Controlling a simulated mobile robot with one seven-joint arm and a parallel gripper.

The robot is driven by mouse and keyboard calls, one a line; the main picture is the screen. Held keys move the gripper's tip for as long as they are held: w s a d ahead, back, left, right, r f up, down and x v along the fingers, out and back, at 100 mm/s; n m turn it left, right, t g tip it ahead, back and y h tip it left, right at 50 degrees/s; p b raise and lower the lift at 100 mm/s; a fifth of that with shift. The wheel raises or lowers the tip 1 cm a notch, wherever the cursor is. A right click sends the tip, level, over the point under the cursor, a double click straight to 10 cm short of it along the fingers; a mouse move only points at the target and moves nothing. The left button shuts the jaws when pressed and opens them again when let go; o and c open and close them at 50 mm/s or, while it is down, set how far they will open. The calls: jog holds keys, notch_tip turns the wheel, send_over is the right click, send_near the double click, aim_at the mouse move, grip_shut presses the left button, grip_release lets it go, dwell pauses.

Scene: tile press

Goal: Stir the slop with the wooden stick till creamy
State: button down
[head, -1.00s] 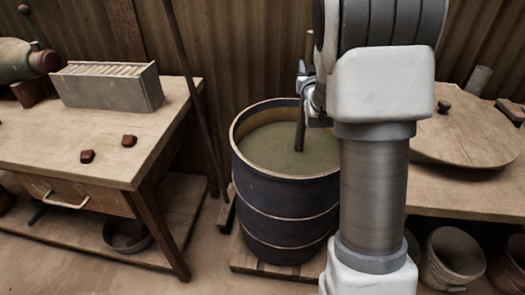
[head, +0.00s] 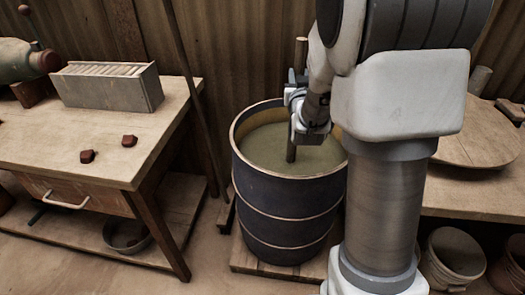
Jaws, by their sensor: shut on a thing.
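A dark drum (head: 285,218) with rusty hoops stands on a low wooden pallet between two tables. It holds murky grey-green slop (head: 263,150), filled to a little below the rim. The wooden stick (head: 291,151) stands nearly upright with its lower end in the slop, toward the right of the opening. My gripper (head: 296,105) is shut on the stick above the slop, and the stick's top sticks up above the gripper. My arm hides the right side of the drum. The stick's lower end is hidden in the slop.
A wooden table (head: 65,165) on the left bears a grey slotted box (head: 108,86) and small reddish lumps. A thin pole (head: 190,95) leans between table and drum. A round wooden board (head: 480,135) lies on the right bench, with buckets (head: 452,257) below.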

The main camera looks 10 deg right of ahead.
notch_tip(320, 180, up, 20)
jog(key=p, duration=1.1)
jog(key=shift+r+p, duration=0.25)
jog(key=shift+p, duration=0.1)
dwell(0.6)
